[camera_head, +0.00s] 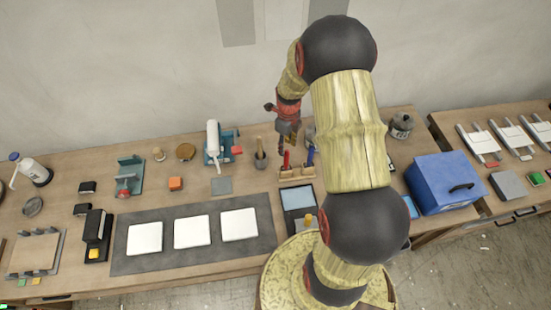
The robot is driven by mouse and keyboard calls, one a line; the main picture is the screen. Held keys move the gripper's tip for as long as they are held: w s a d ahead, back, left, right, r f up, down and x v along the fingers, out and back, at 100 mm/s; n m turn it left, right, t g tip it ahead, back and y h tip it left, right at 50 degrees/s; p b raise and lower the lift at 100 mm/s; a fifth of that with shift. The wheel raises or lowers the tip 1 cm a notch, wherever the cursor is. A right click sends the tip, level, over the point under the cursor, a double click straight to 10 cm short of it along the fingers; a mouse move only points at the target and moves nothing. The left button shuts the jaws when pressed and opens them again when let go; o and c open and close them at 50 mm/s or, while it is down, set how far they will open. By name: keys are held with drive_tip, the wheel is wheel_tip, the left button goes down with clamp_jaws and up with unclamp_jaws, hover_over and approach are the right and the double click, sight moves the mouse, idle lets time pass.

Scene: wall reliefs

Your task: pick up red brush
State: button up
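A red brush (286,160) stands upright in a small wooden holder (298,172) near the middle of the table. A blue-handled brush (310,156) stands beside it on the right in the same holder. My gripper (289,143) hangs from my arm, pointing down, just above the red brush's top. It looks very close to the brush; I cannot tell whether they touch. The fingers are dark and small, so whether they are open or shut does not show. My arm covers the area right of the holder.
A mortar with a pestle (260,156) stands left of the holder. A tray with a pale blue pad (298,197) lies in front. A grey mat (124,262) with white tiles fills the front left.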

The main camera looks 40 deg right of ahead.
sight(287, 157)
drive_tip(key=shift+s+f, duration=0.1)
drive_tip(key=shift+f, duration=0.65)
wheel_tip(287, 157, down, 7)
drive_tip(key=shift+s+d+r+p, duration=0.1)
drive_tip(key=shift+r+p, duration=0.05)
drive_tip(key=shift+p, duration=0.6)
drive_tip(key=shift+c, duration=1.1)
drive_tip(key=c, duration=0.8)
